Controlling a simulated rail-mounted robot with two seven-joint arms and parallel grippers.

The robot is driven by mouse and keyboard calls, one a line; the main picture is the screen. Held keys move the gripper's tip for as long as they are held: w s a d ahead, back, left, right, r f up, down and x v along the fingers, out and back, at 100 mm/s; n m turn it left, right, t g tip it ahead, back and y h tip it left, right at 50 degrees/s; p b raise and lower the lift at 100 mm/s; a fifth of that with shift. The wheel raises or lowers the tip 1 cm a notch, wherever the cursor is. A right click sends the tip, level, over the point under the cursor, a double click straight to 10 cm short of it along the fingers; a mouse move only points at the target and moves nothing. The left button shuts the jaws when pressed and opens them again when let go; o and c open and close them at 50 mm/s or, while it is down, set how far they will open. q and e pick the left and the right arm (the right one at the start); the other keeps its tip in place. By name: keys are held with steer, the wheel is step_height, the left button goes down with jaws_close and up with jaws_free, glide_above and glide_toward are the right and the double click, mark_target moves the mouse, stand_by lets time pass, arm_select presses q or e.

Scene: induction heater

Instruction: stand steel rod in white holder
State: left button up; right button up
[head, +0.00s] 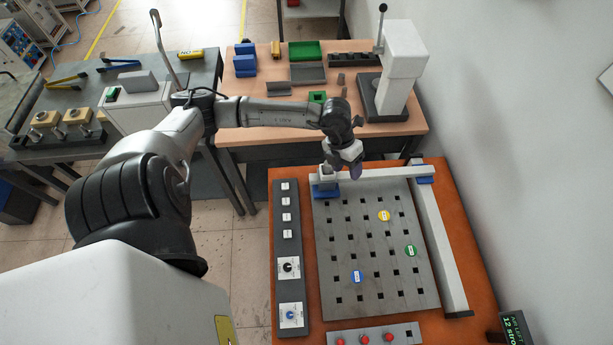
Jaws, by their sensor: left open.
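My left gripper (350,171) is open and points down at the back edge of the grey plate with square holes (385,290), over the orange-brown table. I cannot make out a steel rod for certain. Nothing clearly shows between the fingers, and they partly hide what is beneath them. My right gripper is not in view.
A control panel (289,248) stands left. Behind is a wooden bench with a white lever press (402,60) and a green tray (304,51).

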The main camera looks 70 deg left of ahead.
arm_select(q)
steer(key=w+d+r+n+t+h, duration=0.1)
steer(key=d+r+n+t+h, duration=0.4)
steer(key=d, duration=0.3)
steer(key=w+d+r+n+t+h, duration=0.1)
steer(key=d+r+n+t+h, duration=0.3)
steer(key=d+t, duration=0.45)
steer(key=s+a+f+n+g+y, duration=0.1)
steer(key=s+a+f+n+y, duration=0.2)
steer(key=n+y, duration=0.55)
steer(key=s+a+f+n+g+y, duration=0.1)
steer(key=s+a+f+n+y, duration=0.25)
steer(key=n+y, duration=0.45)
steer(key=s+d+f+n+g+h, duration=0.1)
steer(key=s+d+f+g, duration=0.2)
steer(key=s, duration=0.4)
steer(key=s+d+f+n+g+h, duration=0.2)
steer(key=s+d+f+g, duration=0.1)
steer(key=s+f+g, duration=0.2)
steer(key=s+g, duration=0.1)
steer(key=s, duration=0.1)
steer(key=shift+s, duration=0.3)
